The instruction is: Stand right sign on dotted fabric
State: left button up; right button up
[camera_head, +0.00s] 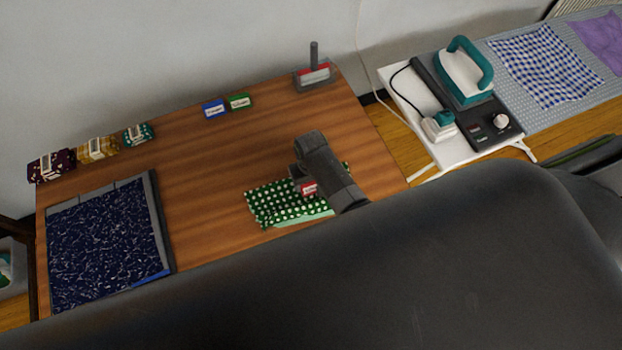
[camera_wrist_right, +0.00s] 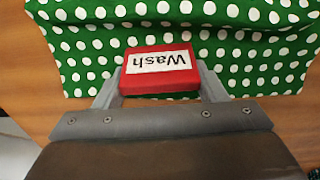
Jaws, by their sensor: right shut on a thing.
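The dotted fabric (camera_head: 262,207), green with white dots, lies on the wooden table and fills much of the right wrist view (camera_wrist_right: 90,65). My right gripper (camera_head: 306,178) is over it, with its fingers (camera_wrist_right: 160,85) shut on a red sign (camera_wrist_right: 160,84) that has a white label reading "Wash". In the head view the red sign (camera_head: 309,189) shows just below the gripper. I cannot tell whether it touches the fabric. A blue sign (camera_head: 213,109) and a green sign (camera_head: 239,101) stand at the table's back. My left gripper is not in view.
A grey holder (camera_head: 314,75) with an upright post and a red front stands at the back right corner. Several folded fabrics (camera_head: 97,148) line the back left. A dark blue speckled panel (camera_head: 105,240) lies at left. The table's middle is clear.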

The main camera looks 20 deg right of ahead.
jog(key=shift+f, duration=0.3)
jog(key=shift+c, duration=0.3)
jog(key=o, duration=1)
jog(key=shift+o, duration=0.2)
jog(key=shift+r, duration=0.6)
notch_tip(320, 180, up, 12)
jog(key=shift+f, duration=0.2)
jog(key=shift+f, duration=0.1)
